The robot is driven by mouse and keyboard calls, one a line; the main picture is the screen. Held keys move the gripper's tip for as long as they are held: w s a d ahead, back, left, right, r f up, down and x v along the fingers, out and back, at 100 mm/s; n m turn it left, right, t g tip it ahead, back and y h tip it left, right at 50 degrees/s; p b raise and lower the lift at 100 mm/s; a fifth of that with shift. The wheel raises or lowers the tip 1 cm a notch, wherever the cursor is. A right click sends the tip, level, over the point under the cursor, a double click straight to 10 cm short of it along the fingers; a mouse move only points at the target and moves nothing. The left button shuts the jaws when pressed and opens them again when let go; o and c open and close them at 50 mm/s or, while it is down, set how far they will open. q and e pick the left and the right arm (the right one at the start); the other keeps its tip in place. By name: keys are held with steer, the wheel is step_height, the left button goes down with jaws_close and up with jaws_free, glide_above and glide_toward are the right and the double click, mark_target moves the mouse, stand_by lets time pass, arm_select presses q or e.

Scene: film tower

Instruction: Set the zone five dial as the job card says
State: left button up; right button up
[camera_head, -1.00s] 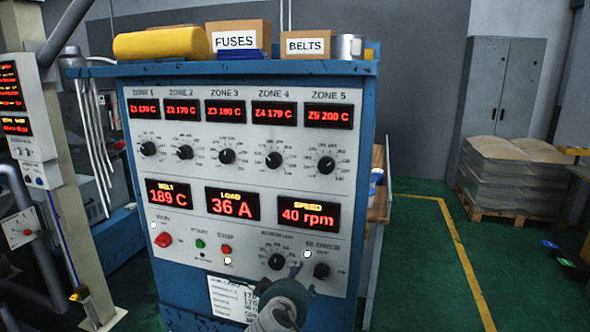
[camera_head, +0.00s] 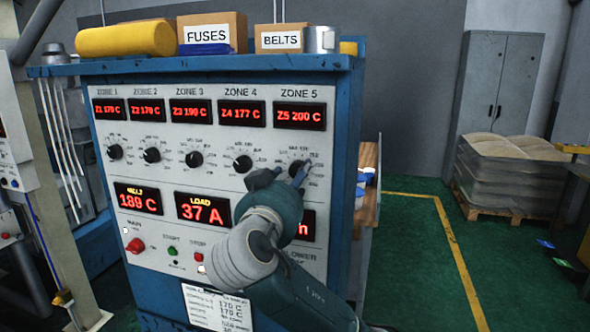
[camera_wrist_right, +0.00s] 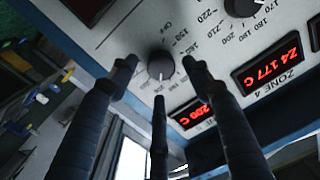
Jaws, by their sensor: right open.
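The zone five dial (camera_head: 299,167) is a black knob at the right end of the upper dial row, under a red display (camera_head: 299,116) reading Z5 200 C. It also shows in the right wrist view (camera_wrist_right: 161,66). My right gripper (camera_head: 283,177) is open in front of it; in the wrist view its dark fingers (camera_wrist_right: 158,72) stand spread around the knob, and I cannot tell whether they touch it. The job card, a white sheet (camera_head: 214,308) low on the panel, is partly legible, with 170 C lines. My left gripper is not in view.
The zone four dial (camera_head: 242,164) sits close on the left. My right arm covers much of the lower panel and the speed display. Boxes marked FUSES (camera_head: 212,32) and BELTS (camera_head: 283,38) stand on the cabinet top. Green floor (camera_head: 410,240) is clear to the right.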

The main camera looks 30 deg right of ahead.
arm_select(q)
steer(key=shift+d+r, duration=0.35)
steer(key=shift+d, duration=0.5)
arm_select(e)
steer(key=shift+x, duration=1.3)
steer(key=shift+w, duration=0.1)
steer(key=c, duration=1.1)
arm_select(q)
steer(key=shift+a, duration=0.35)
arm_select(e)
steer(key=shift+c, duration=0.3)
